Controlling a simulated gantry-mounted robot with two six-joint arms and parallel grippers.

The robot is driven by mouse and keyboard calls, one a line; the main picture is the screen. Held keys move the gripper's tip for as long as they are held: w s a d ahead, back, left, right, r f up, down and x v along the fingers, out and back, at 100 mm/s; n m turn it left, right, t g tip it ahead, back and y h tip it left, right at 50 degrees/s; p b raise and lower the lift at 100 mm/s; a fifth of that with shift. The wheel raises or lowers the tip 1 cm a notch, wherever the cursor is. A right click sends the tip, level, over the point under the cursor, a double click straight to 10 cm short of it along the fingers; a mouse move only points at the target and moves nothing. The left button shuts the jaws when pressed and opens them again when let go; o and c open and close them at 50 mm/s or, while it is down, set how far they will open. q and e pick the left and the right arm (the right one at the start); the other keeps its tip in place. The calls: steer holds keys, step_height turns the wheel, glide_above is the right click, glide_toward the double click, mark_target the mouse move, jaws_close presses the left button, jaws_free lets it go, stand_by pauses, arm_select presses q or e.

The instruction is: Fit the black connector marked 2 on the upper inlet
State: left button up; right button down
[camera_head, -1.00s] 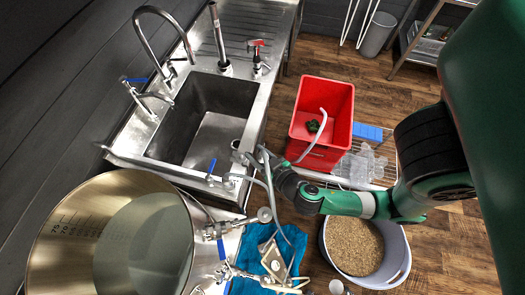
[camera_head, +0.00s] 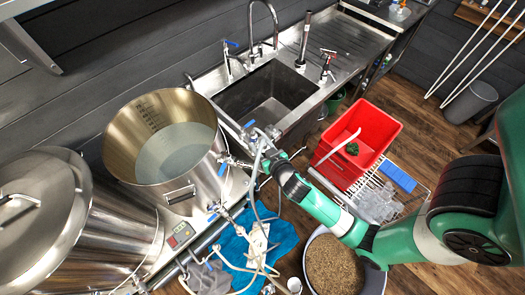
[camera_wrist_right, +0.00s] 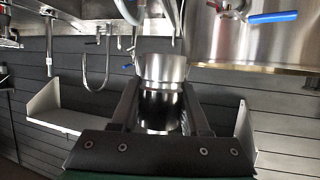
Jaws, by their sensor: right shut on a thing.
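My right gripper (camera_head: 272,158) is beside the front corner of the sink, to the right of the open steel kettle (camera_head: 146,178). In the right wrist view its dark fingers (camera_wrist_right: 160,95) are shut on a shiny cylindrical fitting (camera_wrist_right: 162,68) with a darker lower part. I cannot read a 2 on it. Pale hose (camera_head: 256,190) hangs close to the gripper in the head view. Valves with blue handles sit on the kettle's right side, one higher (camera_head: 228,161) and one lower (camera_head: 218,209). I cannot tell which fitting is the upper inlet. My left gripper is not in view.
The sink (camera_head: 262,98) is behind the gripper. A red bin (camera_head: 376,128), a wire rack and a grain tub (camera_head: 334,266) stand on the floor at right. A blue cloth (camera_head: 232,246) with coiled hose lies in front. A lidded vessel (camera_head: 118,225) is at left.

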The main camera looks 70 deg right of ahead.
steer(key=shift+w+d+f+b, duration=0.1)
steer(key=shift+d+f+b, duration=0.05)
steer(key=shift+f+b, duration=2.7)
steer(key=shift+f, duration=0.25)
steer(key=shift+f+b, duration=1.3)
steer(key=shift+b, duration=0.05)
steer(key=shift+c, duration=1.6)
jaws_free()
